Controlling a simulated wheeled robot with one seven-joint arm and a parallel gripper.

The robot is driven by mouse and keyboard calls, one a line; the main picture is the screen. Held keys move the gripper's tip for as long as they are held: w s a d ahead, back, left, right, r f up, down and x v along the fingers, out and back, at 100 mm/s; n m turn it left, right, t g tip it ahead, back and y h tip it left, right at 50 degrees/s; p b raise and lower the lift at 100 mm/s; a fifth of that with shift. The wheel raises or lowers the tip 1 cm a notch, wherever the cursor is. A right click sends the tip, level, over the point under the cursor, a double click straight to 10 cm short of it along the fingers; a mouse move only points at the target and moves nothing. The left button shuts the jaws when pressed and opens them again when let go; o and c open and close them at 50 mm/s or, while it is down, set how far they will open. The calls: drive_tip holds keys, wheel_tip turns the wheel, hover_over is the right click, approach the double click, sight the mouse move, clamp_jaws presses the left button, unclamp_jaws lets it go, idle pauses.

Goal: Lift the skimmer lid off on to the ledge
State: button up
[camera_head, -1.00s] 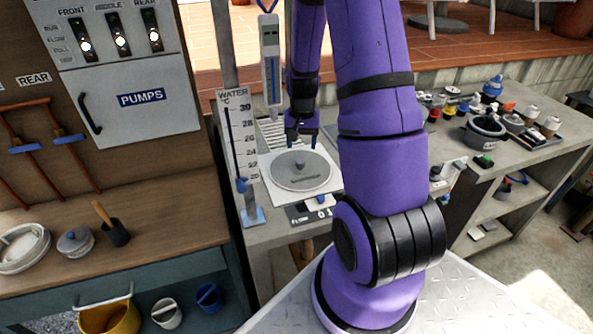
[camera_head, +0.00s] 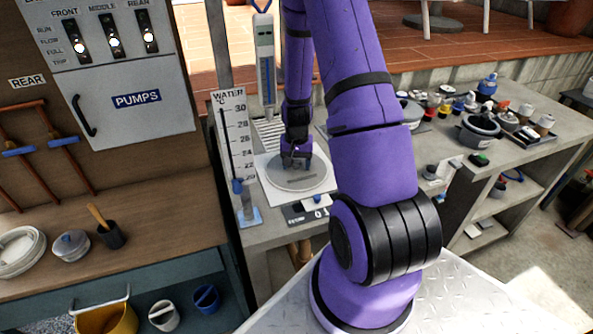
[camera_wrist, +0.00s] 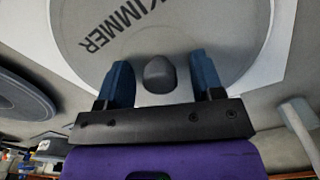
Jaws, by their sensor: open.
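The skimmer lid (camera_head: 310,181) is a round grey disc set in a pale square surround (camera_head: 268,189) on the concrete counter. In the wrist view the lid (camera_wrist: 190,25) shows the lettering "KIMMER" and a dark rounded knob (camera_wrist: 159,75). My gripper (camera_head: 294,162) is low over the lid's middle in the head view. In the wrist view my gripper (camera_wrist: 164,84) is open, with one blue finger on each side of the knob and gaps to both. The fingers hide part of the lid. I cannot tell which surface is the ledge.
A water temperature gauge (camera_head: 232,135) stands left of the lid. A hanging thermometer (camera_head: 264,70) and a slatted grate (camera_head: 270,131) are behind it. A small display box (camera_head: 307,212) lies in front. Pots and bottles (camera_head: 480,128) crowd the counter at right.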

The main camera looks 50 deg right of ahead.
sight(297, 161)
drive_tip(key=c, duration=1.1)
drive_tip(key=shift+r, duration=5)
